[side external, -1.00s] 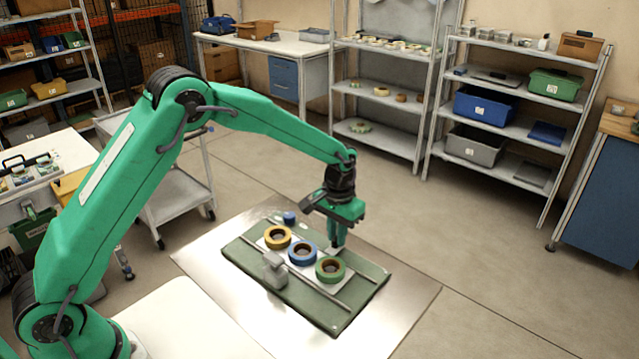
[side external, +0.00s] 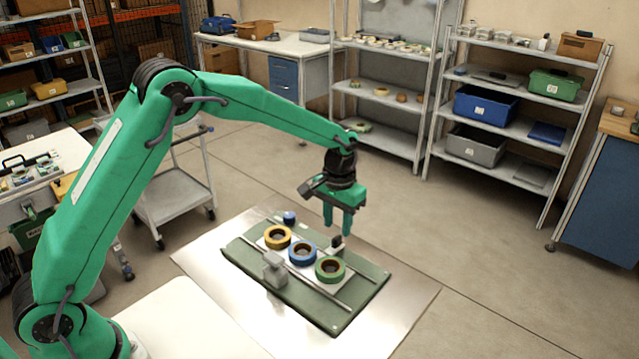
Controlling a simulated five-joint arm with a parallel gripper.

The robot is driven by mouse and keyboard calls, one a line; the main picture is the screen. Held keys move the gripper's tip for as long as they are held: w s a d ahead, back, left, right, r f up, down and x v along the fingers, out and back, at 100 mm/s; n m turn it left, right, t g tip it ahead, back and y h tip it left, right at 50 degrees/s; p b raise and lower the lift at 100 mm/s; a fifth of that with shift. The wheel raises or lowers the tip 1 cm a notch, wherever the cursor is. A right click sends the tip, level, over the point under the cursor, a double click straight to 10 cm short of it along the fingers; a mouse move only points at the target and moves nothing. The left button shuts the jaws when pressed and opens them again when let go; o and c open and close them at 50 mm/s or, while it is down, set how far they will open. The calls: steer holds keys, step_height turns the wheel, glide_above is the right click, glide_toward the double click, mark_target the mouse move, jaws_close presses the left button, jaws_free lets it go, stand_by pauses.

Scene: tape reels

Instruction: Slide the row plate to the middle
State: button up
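The row plate (side external: 261,243) is a pale strip on a green board (side external: 312,305), mostly hidden under three tape reels. The yellow reel (side external: 277,237), blue reel (side external: 302,253) and green reel (side external: 330,269) lie flat in a diagonal line on it. Thin metal rails (side external: 335,300) run along the plate's sides. A small dark upright knob (side external: 337,242) stands behind the blue and green reels. My gripper (side external: 338,230) points down above the knob, its two fingers apart with nothing visible between them. Whether a fingertip touches the knob cannot be told.
A grey block (side external: 275,268) stands at the board's near side, and a small blue piece (side external: 289,218) at its far corner. The board lies on a shiny metal sheet (side external: 400,318) with bare room around it. Shelves stand well behind.

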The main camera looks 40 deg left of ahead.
step_height(320, 180, up, 4)
steer(key=shift+f, duration=0.1)
steer(key=shift+r, duration=0.25)
steer(key=shift+r, duration=0.1)
steer(key=shift+s+r, duration=0.1)
steer(key=shift+r, duration=0.1)
steer(key=s+a+r+t, duration=0.2)
steer(key=s+a+r, duration=0.1)
steer(key=s+r, duration=0.5)
steer(key=s+a+r+t, duration=0.1)
steer(key=s+a+r, duration=0.1)
steer(key=s, duration=0.9)
steer(key=s+a+r+t, duration=0.2)
steer(key=s+a+r, duration=0.1)
steer(key=s, duration=0.8)
steer(key=shift+a+t, duration=0.3)
steer(key=shift+s, duration=0.1)
